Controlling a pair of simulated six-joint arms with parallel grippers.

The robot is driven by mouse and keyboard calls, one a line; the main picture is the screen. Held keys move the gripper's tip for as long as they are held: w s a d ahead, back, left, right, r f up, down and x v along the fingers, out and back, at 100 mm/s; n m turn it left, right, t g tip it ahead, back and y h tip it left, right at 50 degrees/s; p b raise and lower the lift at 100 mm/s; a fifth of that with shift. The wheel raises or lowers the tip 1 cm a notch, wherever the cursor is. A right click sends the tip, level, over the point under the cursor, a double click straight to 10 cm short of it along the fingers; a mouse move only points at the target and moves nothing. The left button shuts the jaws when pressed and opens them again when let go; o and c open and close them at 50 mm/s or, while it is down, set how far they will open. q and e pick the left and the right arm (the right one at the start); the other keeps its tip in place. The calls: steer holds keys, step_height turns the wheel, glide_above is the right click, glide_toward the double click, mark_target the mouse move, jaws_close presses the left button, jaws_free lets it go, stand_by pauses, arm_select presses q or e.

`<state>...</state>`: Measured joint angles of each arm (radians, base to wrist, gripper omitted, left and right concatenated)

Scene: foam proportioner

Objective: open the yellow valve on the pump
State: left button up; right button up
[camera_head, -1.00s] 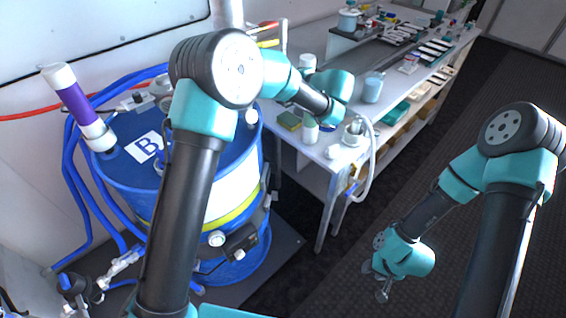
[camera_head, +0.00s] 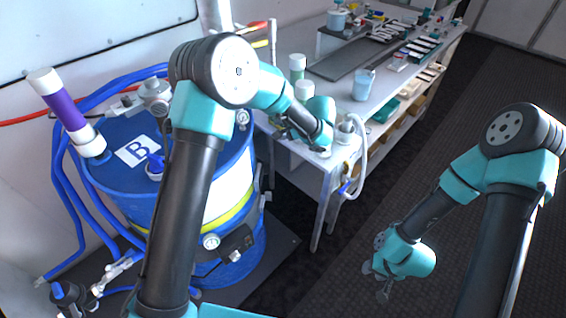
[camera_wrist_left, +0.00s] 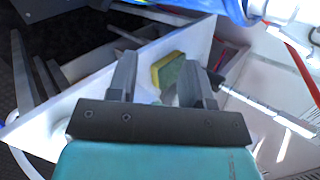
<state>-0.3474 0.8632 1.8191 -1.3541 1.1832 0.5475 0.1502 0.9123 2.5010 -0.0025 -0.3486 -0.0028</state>
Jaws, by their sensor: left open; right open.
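I cannot clearly pick out a yellow valve. A grey metal fitting (camera_head: 153,95), perhaps part of the pump, stands on top of the blue drum (camera_head: 135,185) marked B. My left gripper (camera_head: 284,128) hangs over the near end of the white bench, right of the drum, partly hidden by its own arm. In the left wrist view it (camera_wrist_left: 157,60) is open, with a yellow and green sponge (camera_wrist_left: 168,70) beyond its fingers and nothing held. My right gripper (camera_head: 376,281) is open and empty over the dark floor, away from the drum.
The white bench (camera_head: 335,100) carries bottles, a light blue cup (camera_head: 364,85) and several small parts. A white hose (camera_head: 364,165) hangs off its near edge. The dark floor (camera_head: 340,270) is clear.

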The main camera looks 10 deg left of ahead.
arm_select(q)
steer(key=s+f+g+h, duration=0.2)
steer(key=s+f, duration=0.4)
steer(key=f, duration=0.3)
steer(key=shift+s+f+g+h, duration=0.2)
steer(key=shift+f+g+h, duration=0.2)
steer(key=shift+h, duration=0.2)
